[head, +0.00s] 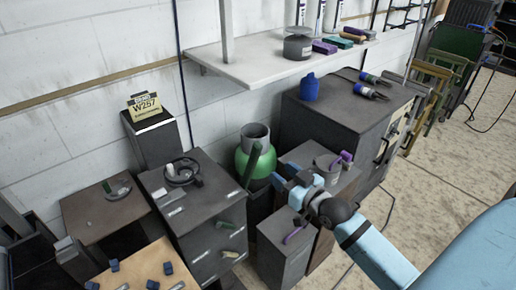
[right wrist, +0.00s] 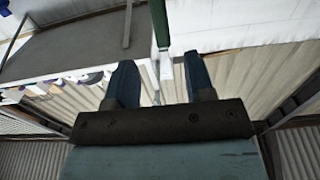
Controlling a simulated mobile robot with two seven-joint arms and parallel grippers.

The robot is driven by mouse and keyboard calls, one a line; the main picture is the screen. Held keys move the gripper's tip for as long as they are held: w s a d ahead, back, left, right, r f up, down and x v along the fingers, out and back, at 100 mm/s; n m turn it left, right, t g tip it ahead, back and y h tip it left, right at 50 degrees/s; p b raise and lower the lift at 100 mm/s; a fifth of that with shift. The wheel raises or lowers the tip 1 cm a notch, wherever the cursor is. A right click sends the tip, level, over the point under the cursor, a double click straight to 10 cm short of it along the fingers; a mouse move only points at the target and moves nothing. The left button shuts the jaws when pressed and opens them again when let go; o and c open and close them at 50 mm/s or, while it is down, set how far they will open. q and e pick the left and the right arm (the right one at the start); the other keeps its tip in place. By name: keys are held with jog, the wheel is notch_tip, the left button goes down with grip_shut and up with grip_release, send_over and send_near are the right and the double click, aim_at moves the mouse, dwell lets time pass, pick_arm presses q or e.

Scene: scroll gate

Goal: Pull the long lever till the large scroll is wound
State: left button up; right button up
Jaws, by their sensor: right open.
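A long lever with a dark green handle (head: 251,161) stands upright in front of the green cylinder in the head view. In the right wrist view, a green handle with a pale metal shank (right wrist: 160,28) shows between and beyond my finger tips; it looks like the same lever. My right gripper (head: 279,183) is open, just right of and below the lever in the head view. Its two dark blue fingers (right wrist: 160,82) stand apart with nothing clearly held. I cannot tell if either finger touches the lever. I cannot make out the large scroll. My left gripper is not clearly in view.
A green cylinder (head: 242,163) stands behind the lever. A dark cabinet (head: 215,233) with a black wheel (head: 182,172) is to the left. Low boxes (head: 286,250) stand below my right gripper. A white shelf (head: 262,66) hangs above. Bare floor (head: 440,200) lies to the right.

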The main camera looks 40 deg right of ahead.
aim_at(259, 155)
jog(key=w, duration=0.8)
jog(key=w+a+p, duration=0.1)
jog(key=w, duration=0.3)
jog(key=shift+w, duration=0.3)
grip_shut()
